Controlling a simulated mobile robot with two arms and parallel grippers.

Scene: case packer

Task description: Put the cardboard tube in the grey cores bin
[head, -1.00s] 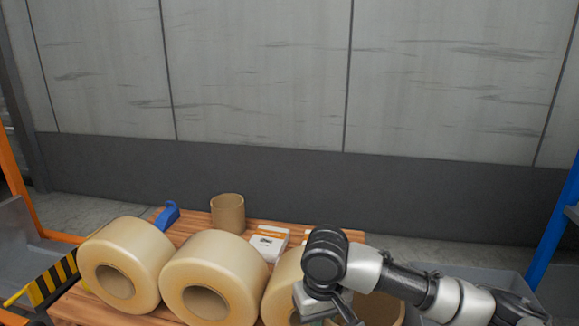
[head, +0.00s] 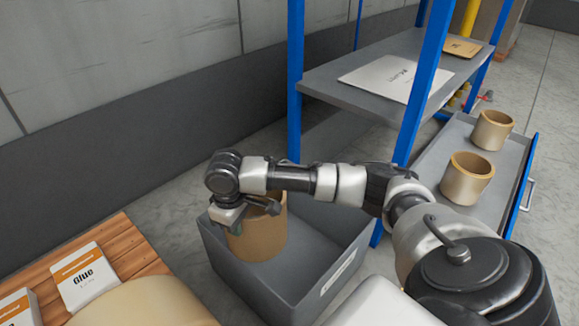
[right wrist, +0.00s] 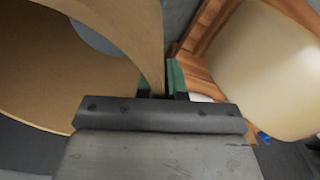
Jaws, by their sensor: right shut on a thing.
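The brown cardboard tube (head: 262,237) is upright in the head view, held by its wall in my right gripper (head: 232,219). The right wrist view shows the tube (right wrist: 70,75) large at the left, with its wall between the green-padded fingers of the gripper (right wrist: 163,82). The grey bin (head: 340,262) has a white label on its front. The tube shows over the left part of the bin's opening; I cannot tell whether its lower end touches the bin floor. My left gripper is out of view.
A wooden table (head: 128,245) with glue boxes (head: 84,277) and a large tape roll (head: 145,305) stands left of the bin. At the right, two more tubes (head: 467,178) stand in a grey drawer (head: 447,143) of a blue-posted shelf (head: 335,80).

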